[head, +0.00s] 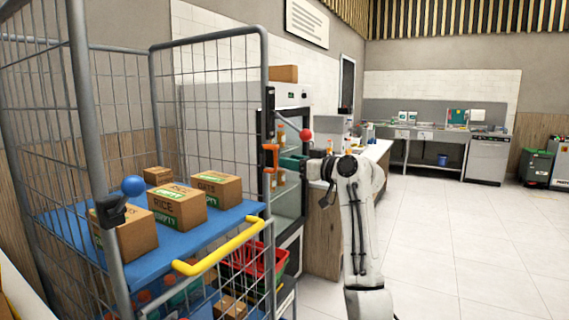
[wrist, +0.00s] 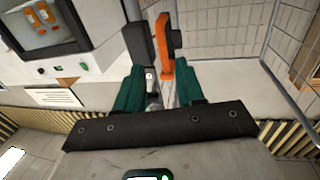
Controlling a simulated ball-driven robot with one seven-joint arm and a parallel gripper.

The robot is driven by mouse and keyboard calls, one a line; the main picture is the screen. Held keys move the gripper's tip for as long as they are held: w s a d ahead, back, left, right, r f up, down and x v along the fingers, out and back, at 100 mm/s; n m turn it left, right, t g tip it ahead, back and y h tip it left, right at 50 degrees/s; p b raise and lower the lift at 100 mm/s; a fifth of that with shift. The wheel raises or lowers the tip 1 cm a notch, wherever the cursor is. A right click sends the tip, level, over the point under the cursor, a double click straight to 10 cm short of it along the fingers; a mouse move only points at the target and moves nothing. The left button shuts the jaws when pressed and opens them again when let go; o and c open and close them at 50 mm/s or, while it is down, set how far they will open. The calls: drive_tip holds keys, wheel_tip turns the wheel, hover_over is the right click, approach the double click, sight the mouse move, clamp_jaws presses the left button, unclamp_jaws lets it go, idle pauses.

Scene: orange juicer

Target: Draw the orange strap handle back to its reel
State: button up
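The orange strap handle (head: 270,156) shows near the cage's right front post. My gripper (head: 291,163), with green fingers, is just right of it. In the wrist view the orange handle (wrist: 181,84) rises between the two green fingers of my gripper (wrist: 160,92), close to the right finger. A gap shows beside the left finger, so the gripper looks open around the handle and not clamped. A black part (wrist: 138,46) stands beside the handle; a black housing (head: 269,124) sits above it on the post. I cannot tell which of these is the reel.
A wire roll cage (head: 205,110) holds boxes (head: 178,206) on a blue shelf (head: 150,245), with a yellow bar (head: 220,248) at its front. A red-ball lever (head: 306,135) sticks out above my gripper. A glass-fronted cabinet (head: 291,205) stands behind. Floor at right is clear.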

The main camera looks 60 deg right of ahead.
drive_tip(key=s+a, duration=0.1)
drive_tip(key=s, duration=0.5)
drive_tip(key=shift+s+b, duration=0.35)
drive_tip(key=shift+b, duration=0.05)
drive_tip(key=w+a+f+g+y, duration=0.1)
drive_tip(key=a+f+g, duration=0.2)
drive_tip(key=a+f, duration=0.65)
drive_tip(key=a+f+g+y, duration=0.15)
drive_tip(key=a+f, duration=0.45)
drive_tip(key=f, duration=0.6)
drive_tip(key=w+a+f+g+y, duration=0.1)
drive_tip(key=a+f+g, duration=0.2)
drive_tip(key=a+f, duration=0.65)
drive_tip(key=s+a+f+g, duration=0.5)
drive_tip(key=s+a+f, duration=0.4)
drive_tip(key=f, duration=0.3)
drive_tip(key=s+a+f+g, duration=0.2)
drive_tip(key=s+a+f, duration=0.1)
drive_tip(key=s, duration=0.5)
drive_tip(key=s+a+f+n+g, duration=0.1)
drive_tip(key=s+a+f+g, duration=0.1)
drive_tip(key=s, duration=0.6)
drive_tip(key=shift+s+a+f+h+p, duration=0.15)
drive_tip(key=shift+a+f+h+p, duration=0.3)
drive_tip(key=shift+a+f, duration=0.2)
